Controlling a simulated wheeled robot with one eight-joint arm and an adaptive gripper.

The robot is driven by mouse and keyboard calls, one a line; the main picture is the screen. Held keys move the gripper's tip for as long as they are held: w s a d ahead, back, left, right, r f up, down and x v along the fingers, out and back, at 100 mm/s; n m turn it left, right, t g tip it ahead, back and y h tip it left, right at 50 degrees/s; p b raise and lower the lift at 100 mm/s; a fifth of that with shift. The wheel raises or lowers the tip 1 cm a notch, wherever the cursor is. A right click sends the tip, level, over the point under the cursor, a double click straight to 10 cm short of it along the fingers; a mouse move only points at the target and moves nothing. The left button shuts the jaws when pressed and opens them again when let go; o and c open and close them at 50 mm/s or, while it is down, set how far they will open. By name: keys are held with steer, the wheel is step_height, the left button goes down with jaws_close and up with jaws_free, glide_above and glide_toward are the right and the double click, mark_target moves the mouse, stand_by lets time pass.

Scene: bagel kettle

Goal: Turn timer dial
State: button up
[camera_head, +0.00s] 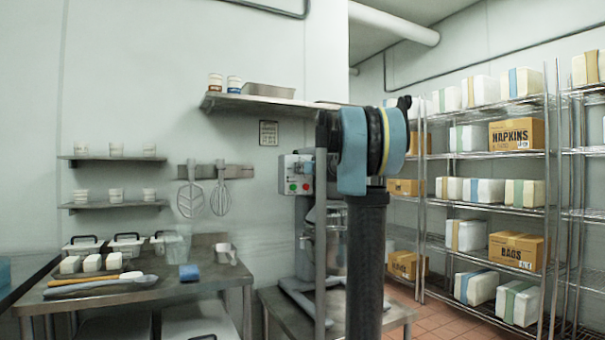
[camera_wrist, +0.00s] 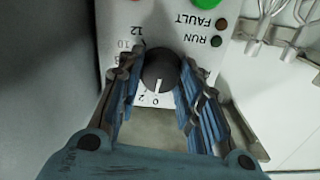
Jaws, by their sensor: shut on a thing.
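The timer dial (camera_wrist: 160,68) is a round dark knob with a white pointer line. It sits on a pale control panel (camera_wrist: 112,22), seen upside down in the wrist view. The pointer line is at or near the 0 mark; 2, 10 and 12 also show around the dial. My gripper (camera_wrist: 161,70) has its blue-padded fingers on both sides of the dial and is shut on it.
A green button (camera_wrist: 206,3) and RUN and FAULT lamps lie close to the dial. A steel table (camera_head: 200,283) with tools stands at left; wire shelving (camera_head: 490,155) with boxes stands at right.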

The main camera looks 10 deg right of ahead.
steer(key=m, duration=2.2)
steer(key=shift+w+r+m, duration=0.15)
steer(key=shift+w+m, duration=0.05)
steer(key=shift+m, duration=0.1)
stand_by(0.3)
steer(key=o, duration=1.1)
steer(key=shift+w+f, duration=0.1)
steer(key=shift+f, duration=0.1)
